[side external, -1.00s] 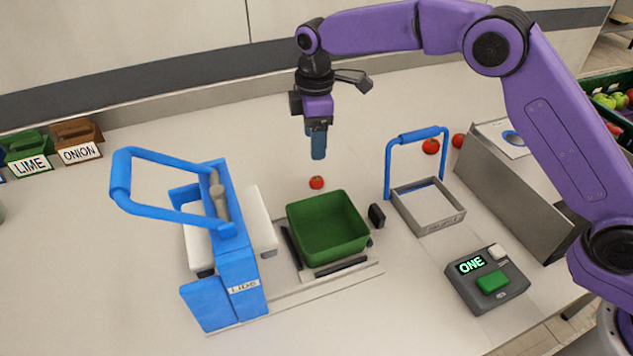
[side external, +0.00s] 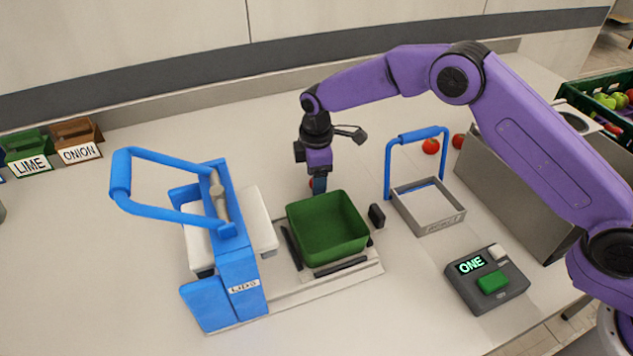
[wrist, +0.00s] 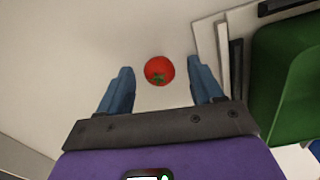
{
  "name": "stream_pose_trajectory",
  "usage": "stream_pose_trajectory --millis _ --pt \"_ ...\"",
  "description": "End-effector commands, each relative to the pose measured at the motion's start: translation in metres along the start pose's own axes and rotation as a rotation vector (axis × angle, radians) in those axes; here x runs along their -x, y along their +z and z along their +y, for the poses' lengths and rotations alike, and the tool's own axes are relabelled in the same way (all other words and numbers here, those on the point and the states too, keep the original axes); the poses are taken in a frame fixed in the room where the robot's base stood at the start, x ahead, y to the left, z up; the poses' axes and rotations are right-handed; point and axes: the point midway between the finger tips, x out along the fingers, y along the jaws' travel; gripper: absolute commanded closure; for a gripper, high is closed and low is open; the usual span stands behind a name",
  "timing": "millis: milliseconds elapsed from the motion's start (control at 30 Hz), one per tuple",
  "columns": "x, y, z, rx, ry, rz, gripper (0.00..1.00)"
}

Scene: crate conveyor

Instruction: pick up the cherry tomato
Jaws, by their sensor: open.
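A red cherry tomato (wrist: 159,70) with a green stem end lies on the white table. In the wrist view it sits between and slightly beyond the two blue fingertips of my gripper (wrist: 160,80), with a gap on both sides. In the side view the tomato (side external: 311,184) is mostly hidden behind my gripper (side external: 319,188), which points down just behind the green crate. The gripper is open and empty.
The green crate (side external: 326,250) stands on a conveyor close to my gripper. A blue lidding press (side external: 228,270) is left of it. A grey tray with a blue handle (side external: 428,226) and a button box (side external: 487,283) stand right.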

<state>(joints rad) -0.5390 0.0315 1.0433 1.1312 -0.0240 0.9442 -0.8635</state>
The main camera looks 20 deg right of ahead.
Motion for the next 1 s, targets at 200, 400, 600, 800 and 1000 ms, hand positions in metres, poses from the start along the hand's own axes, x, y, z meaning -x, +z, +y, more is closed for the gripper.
stream_pose_trajectory --millis 200,400,600,800,1000 --pt "-0.002 0.0 0.0 0.0 0.001 0.001 0.34" --pt "-0.002 0.0 0.0 0.0 0.001 0.001 0.86" --pt "-0.002 0.0 0.0 0.0 0.001 0.001 0.94" --pt "-0.001 0.0 0.0 0.0 0.001 0.001 0.94" --pt "0.009 0.0 0.001 0.0 0.002 0.001 0.94"
